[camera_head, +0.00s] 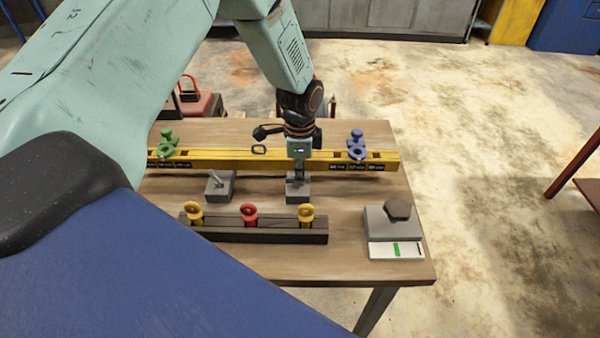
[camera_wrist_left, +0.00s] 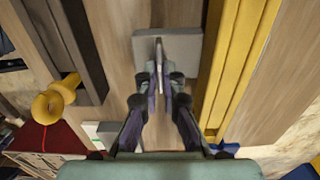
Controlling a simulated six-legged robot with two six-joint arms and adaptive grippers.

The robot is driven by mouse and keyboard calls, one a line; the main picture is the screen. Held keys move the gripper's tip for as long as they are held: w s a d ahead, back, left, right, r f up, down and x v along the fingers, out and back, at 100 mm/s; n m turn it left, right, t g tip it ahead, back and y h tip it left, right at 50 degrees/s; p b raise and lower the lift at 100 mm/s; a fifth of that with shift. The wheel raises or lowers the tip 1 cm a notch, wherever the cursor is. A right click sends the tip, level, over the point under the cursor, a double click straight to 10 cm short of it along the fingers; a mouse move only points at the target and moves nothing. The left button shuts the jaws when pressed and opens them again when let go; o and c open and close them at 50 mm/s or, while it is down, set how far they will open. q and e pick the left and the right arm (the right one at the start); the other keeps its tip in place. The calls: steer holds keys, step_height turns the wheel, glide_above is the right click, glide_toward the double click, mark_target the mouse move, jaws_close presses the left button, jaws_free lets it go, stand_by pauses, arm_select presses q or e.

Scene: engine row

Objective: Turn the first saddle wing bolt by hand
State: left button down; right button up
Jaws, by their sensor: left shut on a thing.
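My left gripper (camera_head: 299,176) points straight down over the right one of two grey saddle blocks (camera_head: 298,193). In the left wrist view the fingers (camera_wrist_left: 160,80) are shut on a thin upright wing bolt (camera_wrist_left: 159,52), which stands on the grey block (camera_wrist_left: 183,48). In the head view the gripper mostly hides this bolt. The other grey block (camera_head: 220,191) stands to the left with a tilted wing bolt (camera_head: 216,180) on top. My right gripper is not in view.
A long yellow beam (camera_head: 340,165) lies behind the blocks, with a green (camera_head: 167,148) and a blue fitting (camera_head: 357,150). In front is a dark rack (camera_head: 270,232) holding yellow and red ring-topped pins. A grey block with a dark hex knob (camera_head: 398,209) sits at right.

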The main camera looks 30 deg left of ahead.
arm_select(q)
steer(key=shift+w+r, duration=0.2)
steer(key=shift+w, duration=0.1)
steer(key=c, duration=1.5)
jaws_free()
steer(key=shift+s, duration=0.2)
steer(key=shift+f, duration=0.1)
step_height(320, 180, up, 12)
steer(key=shift+s, duration=0.1)
